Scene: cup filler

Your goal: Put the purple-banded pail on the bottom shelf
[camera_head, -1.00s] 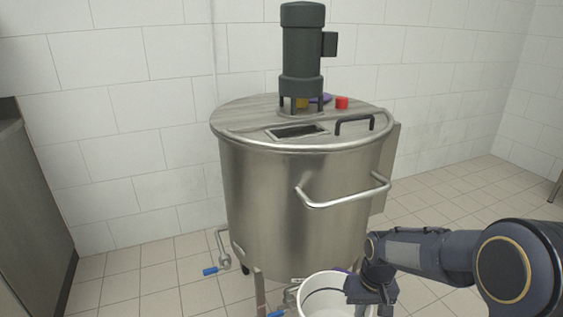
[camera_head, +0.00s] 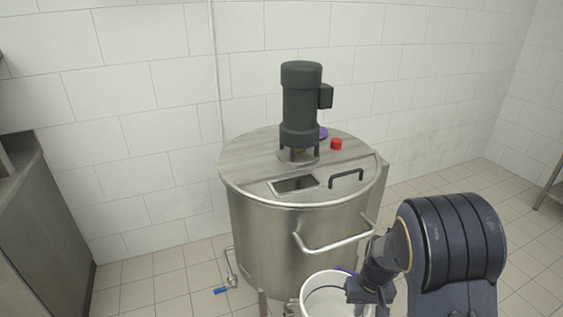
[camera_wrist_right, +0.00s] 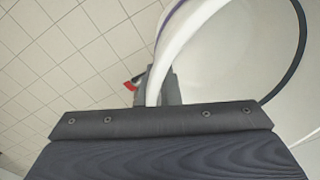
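The white pail (camera_head: 314,299) is at the bottom of the head view, in front of the steel tank, its mouth open upward and its lower part cut off. A bit of purple shows at its rim behind my gripper. My right gripper (camera_head: 358,290) is at the pail's right side, shut on its rim. The wrist view shows the white pail wall (camera_wrist_right: 185,30) with a purple line, pinched at the grey fingers (camera_wrist_right: 156,88); a dark thin hoop curves over the pail. My left gripper is not in view. I cannot make out the bottom shelf.
A steel tank (camera_head: 290,240) with a motor (camera_head: 300,105) on its lid and a front handle stands close ahead. A steel cabinet or counter (camera_head: 40,230) is at the left. A metal frame (camera_head: 551,188) shows at the right edge. Tiled floor (camera_head: 430,180) is free at right.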

